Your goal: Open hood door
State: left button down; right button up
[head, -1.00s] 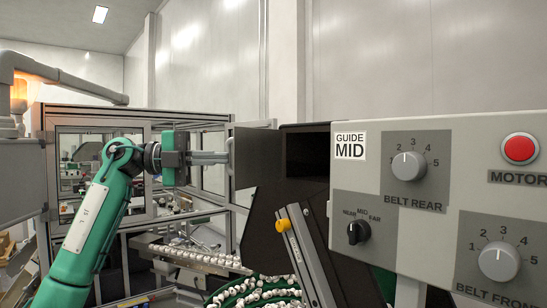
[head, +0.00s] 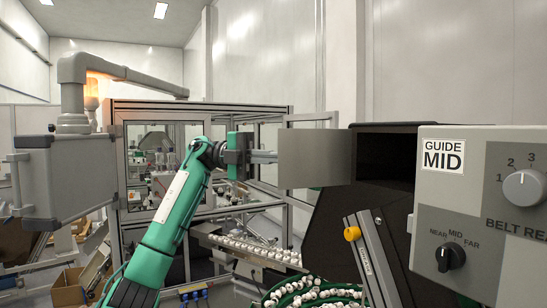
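The hood door is most likely the flat grey panel (head: 315,159) beside the mouth of the black hood (head: 372,205). It stands out to the left of the hood's dark opening, with its face towards me. My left gripper (head: 276,157) comes in from the left, and its fingers point right and reach the panel's left edge. Whether they touch or clamp that edge I cannot tell. My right gripper is not in view.
A control panel (head: 480,210) with knobs stands close on the right. Behind my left arm is a framed enclosure (head: 205,108) with clear panes. White caps (head: 310,296) fill a green feeder below. A grey box (head: 75,180) hangs at the left.

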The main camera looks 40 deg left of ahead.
pick_arm(q)
jog(key=shift+a, duration=0.1)
jog(key=b+v, duration=0.2)
jog(key=v, duration=1.1)
jog(key=shift+a, duration=0.35)
